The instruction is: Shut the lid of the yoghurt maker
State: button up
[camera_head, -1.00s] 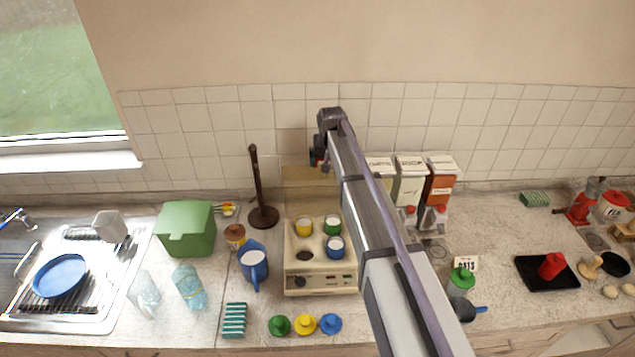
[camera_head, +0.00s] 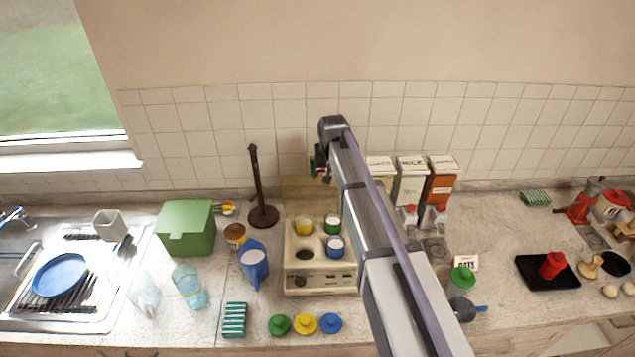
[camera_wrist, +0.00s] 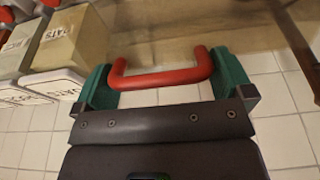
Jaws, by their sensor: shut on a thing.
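The cream yoghurt maker (camera_head: 318,284) stands on the counter with its lid (camera_head: 297,191) raised at the back. The lid looks like a see-through tan panel. Jars with yellow (camera_head: 303,227), green (camera_head: 333,224) and blue (camera_head: 335,246) bands stand in its wells; one front-left well looks dark and empty. My gripper (camera_head: 321,170) is at the upper edge of the lid, partly hidden by my arm. In the wrist view, the green fingers of my gripper (camera_wrist: 162,78) are shut on a red bar handle (camera_wrist: 155,79) of the lid.
Food boxes (camera_head: 411,180) stand right of the lid and a dark paper-roll stand (camera_head: 259,190) left of it. A blue jug (camera_head: 253,264) is close on the left. Green, yellow (camera_head: 305,324) and blue caps lie in front.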

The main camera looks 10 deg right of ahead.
aim_at(331, 188)
jog(key=shift+s+a+f+b, duration=0.1)
jog(key=shift+s+f+b, duration=0.1)
jog(key=shift+s, duration=0.55)
jog(key=shift+s+a+f+b, duration=0.1)
jog(key=shift+s+f+b, duration=0.05)
jog(key=shift+s, duration=0.55)
jog(key=shift+s+f+b, duration=0.15)
jog(key=shift+s+b, duration=0.05)
jog(key=shift+s, duration=0.55)
jog(key=shift+s+a+f+b, duration=0.1)
jog(key=shift+s+f+b, duration=0.2)
jog(key=shift+s, duration=0.4)
jog(key=shift+s+a+f+b, duration=0.1)
jog(key=shift+s+f+b, duration=0.2)
jog(key=shift+s, duration=0.35)
jog(key=shift+s+f+b, duration=0.3)
jog(key=shift+s, duration=0.4)
jog(key=shift+o, duration=1.2)
jog(key=p+v, duration=0.7)
jog(key=s+d+f+n+g+b, duration=0.1)
jog(key=s+d+f+g+b, duration=0.1)
jog(key=s+f+b, duration=1.9)
jog(key=shift+s+d+g, duration=0.15)
jog(key=shift+s+g, duration=0.1)
jog(key=shift+g, duration=0.15)
